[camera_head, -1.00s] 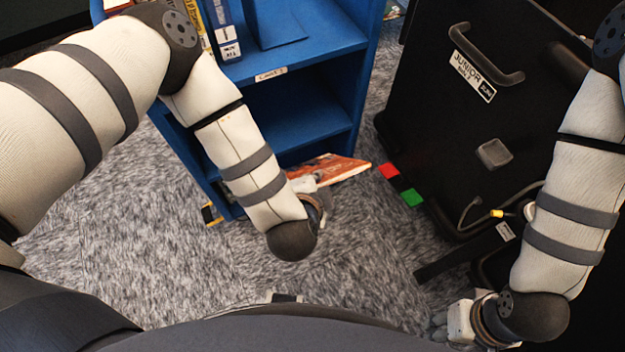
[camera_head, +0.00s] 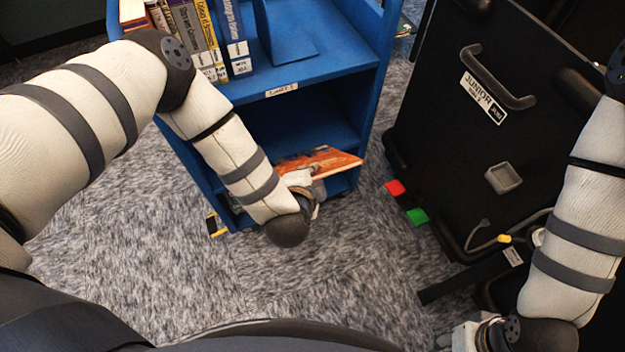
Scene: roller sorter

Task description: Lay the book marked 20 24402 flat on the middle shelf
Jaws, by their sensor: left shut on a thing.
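An orange-red book (camera_head: 318,160) is held roughly flat by my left gripper (camera_head: 308,180) at the front opening of the blue shelf cart (camera_head: 375,100). The gripper's fingers are mostly hidden behind my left wrist, and the book's marking cannot be read. The book's far part overlaps the opening below the upper shelf (camera_head: 330,68) in the picture. I cannot tell whether it touches the middle shelf (camera_head: 325,140). My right gripper (camera_head: 452,340) is only partly in view at the bottom right, and its fingertips do not show clearly.
Several upright books (camera_head: 205,40) and a blue bookend (camera_head: 285,30) stand on the upper shelf. A black cabinet (camera_head: 440,150) labelled JUNIOR, with a handle, stands to the right. Red and green tabs (camera_head: 406,202) lie at its foot. Grey carpet (camera_head: 320,270) is clear in front.

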